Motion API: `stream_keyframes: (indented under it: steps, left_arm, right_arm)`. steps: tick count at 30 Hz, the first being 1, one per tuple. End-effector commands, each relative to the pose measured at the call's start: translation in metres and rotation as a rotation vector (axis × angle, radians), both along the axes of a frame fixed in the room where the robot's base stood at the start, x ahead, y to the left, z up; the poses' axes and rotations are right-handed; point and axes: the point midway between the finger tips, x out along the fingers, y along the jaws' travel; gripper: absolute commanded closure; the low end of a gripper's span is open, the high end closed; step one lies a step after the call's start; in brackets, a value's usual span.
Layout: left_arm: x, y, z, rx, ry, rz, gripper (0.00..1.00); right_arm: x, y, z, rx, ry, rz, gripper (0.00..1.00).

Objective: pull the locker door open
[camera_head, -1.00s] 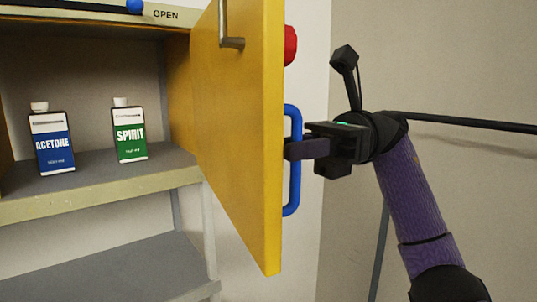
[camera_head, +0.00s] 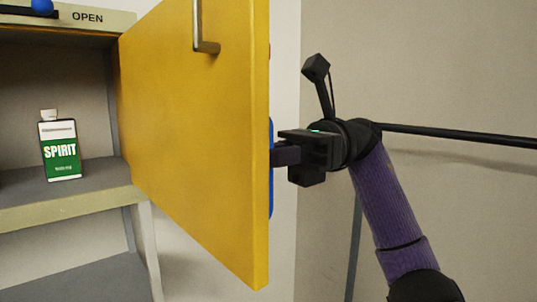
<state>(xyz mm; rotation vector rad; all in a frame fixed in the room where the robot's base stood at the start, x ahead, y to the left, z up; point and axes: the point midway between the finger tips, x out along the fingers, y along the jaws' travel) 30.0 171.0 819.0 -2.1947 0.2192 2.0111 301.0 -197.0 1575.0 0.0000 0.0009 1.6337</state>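The yellow locker door (camera_head: 200,130) stands swung open, its inner face with a metal hook toward me. The blue door handle (camera_head: 271,190) is mostly hidden behind the door's free edge; only a thin strip shows. My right gripper (camera_head: 275,155) reaches in from the right at handle height. Its fingertips end at the door edge beside the handle and are partly hidden, so I cannot tell whether they are closed on it. My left gripper is not in view.
Inside the locker (camera_head: 68,200), a white and green SPIRIT bottle (camera_head: 62,165) stands on the shelf. A blue knob (camera_head: 42,6) sits at the top left beside an OPEN label (camera_head: 87,18). Plain wall lies to the right.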

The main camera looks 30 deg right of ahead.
Motion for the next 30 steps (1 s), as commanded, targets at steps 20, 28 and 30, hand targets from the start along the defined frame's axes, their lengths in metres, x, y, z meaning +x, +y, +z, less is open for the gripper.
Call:
stream_keyframes:
  steps: [20,28,30]
  left_arm:
    - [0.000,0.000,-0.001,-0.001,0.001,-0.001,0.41]
    - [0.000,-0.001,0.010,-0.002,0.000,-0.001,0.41]
    - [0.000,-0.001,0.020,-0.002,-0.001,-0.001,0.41]
  right_arm:
    - [0.002,-0.016,0.001,0.002,0.001,-0.003,0.50]
    - [0.005,-0.079,0.004,0.003,0.002,-0.002,0.50]
    - [0.006,-0.088,0.006,-0.002,0.005,-0.001,0.50]
